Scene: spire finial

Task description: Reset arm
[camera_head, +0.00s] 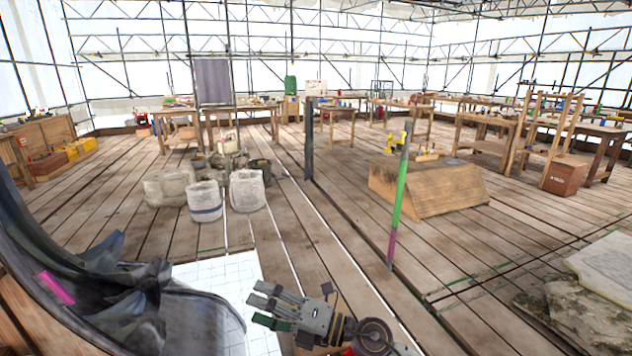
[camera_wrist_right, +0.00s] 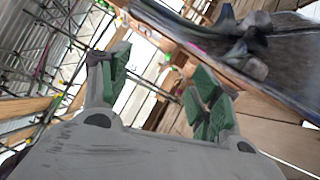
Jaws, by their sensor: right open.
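My right gripper (camera_head: 272,307) is at the bottom middle of the head view, its fingers pointing left over the edge of a white gridded sheet. It is open and nothing is between its fingers. In the right wrist view its green-padded fingertips (camera_wrist_right: 155,88) are spread apart with empty space between them. My left gripper is not in view. A dark, leaf-shaped carved piece (camera_head: 110,290) stands at the lower left of the head view, to the left of the right gripper and apart from it. It also shows at the upper right of the right wrist view (camera_wrist_right: 245,45).
The white gridded sheet (camera_head: 225,275) lies on the plank floor. Pale sacks (camera_head: 247,192) stand behind it. A green and purple pole (camera_head: 399,200) stands right of centre, near a wooden block (camera_head: 425,188). Stone slabs (camera_head: 575,310) lie at the lower right. Workbenches line the back.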

